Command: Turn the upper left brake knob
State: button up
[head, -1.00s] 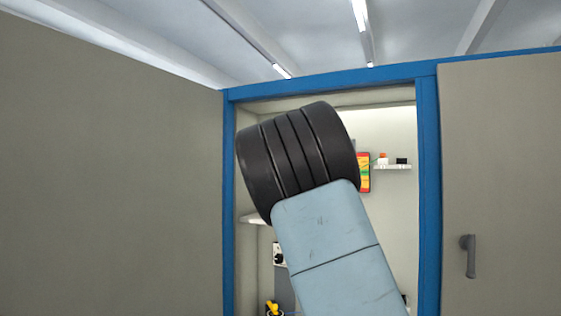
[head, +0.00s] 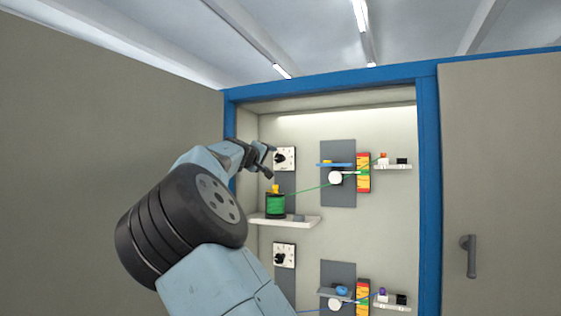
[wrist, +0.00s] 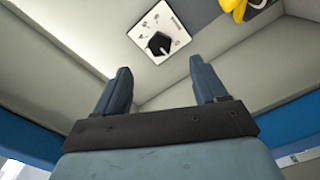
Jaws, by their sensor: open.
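The upper left brake knob (head: 279,158) is a black knob on a white square plate inside the blue-framed cabinet. It also shows in the wrist view (wrist: 158,43), beyond the fingertips and near the top centre. My gripper (head: 268,155) is just left of the plate in the head view, and part of it overlaps the plate's left edge. In the wrist view my gripper (wrist: 160,75) is open, with two blue-grey fingers apart and nothing between them. The knob appears apart from the fingers.
A green spool (head: 275,206) with a yellow top stands on a white shelf (head: 300,222) below the knob. A green cable runs right to a white wheel (head: 335,178). A second knob plate (head: 285,262) sits lower. Open grey doors (head: 110,170) flank the cabinet.

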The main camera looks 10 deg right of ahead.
aim_at(279, 159)
jog(key=shift+x, duration=5.25)
jog(key=c, duration=1)
